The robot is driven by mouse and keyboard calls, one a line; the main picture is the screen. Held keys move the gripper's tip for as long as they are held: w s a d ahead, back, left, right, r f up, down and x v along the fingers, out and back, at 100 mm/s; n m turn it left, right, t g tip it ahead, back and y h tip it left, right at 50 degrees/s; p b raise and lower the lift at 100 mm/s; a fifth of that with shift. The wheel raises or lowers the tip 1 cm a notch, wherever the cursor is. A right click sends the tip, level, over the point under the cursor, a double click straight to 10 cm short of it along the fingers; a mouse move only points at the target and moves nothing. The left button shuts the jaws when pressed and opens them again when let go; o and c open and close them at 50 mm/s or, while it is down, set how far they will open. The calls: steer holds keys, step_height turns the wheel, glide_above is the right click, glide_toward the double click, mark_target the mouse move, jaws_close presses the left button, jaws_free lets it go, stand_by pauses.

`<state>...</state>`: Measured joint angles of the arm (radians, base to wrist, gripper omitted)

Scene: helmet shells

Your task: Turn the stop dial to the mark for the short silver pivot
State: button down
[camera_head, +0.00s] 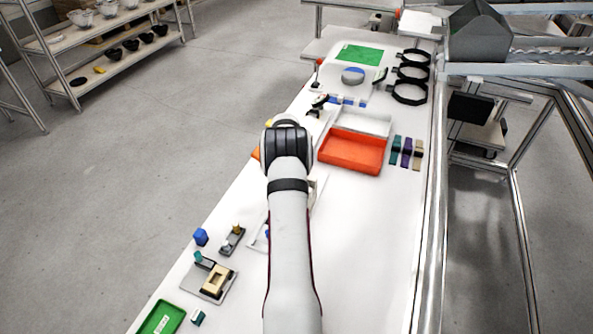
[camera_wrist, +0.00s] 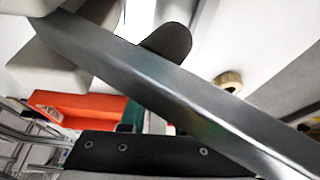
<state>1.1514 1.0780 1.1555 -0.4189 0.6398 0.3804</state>
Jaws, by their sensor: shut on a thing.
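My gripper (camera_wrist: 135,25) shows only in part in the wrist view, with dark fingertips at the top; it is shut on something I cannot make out. A long grey metal bar (camera_wrist: 185,92) crosses that view diagonally in front of the fingers and hides much of them. A small brass-coloured knob (camera_wrist: 229,82) stands on the white surface right of the fingers; I cannot tell whether it belongs to the stop dial. In the head view my arm and wrist hide the gripper and what lies under it. I cannot identify the stop dial, its marks or the short silver pivot.
An orange tray (camera_head: 352,152) lies right of my wrist; it also shows in the wrist view (camera_wrist: 85,108). A black riveted strip (camera_wrist: 150,152) spans the wrist view's bottom.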

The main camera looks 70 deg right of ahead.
steer(key=n+t, duration=0.1)
steer(key=n, duration=0.4)
steer(key=shift+s+t+y, duration=0.2)
steer(key=shift+t+y, duration=0.2)
steer(key=n+t, duration=0.1)
steer(key=n, duration=0.2)
steer(key=shift+d+y, duration=0.1)
steer(key=shift+y, duration=0.2)
steer(key=n, duration=0.2)
steer(key=n+t+y, duration=0.1)
steer(key=n, duration=0.2)
steer(key=shift+s+d+y, duration=0.1)
steer(key=shift+y, duration=0.2)
steer(key=shift+d+n+y, duration=0.1)
steer(key=shift+n+y, duration=0.7)
steer(key=shift+n, duration=1.3)
steer(key=c, duration=0.6)
jaws_free()
steer(key=shift+c, duration=0.2)
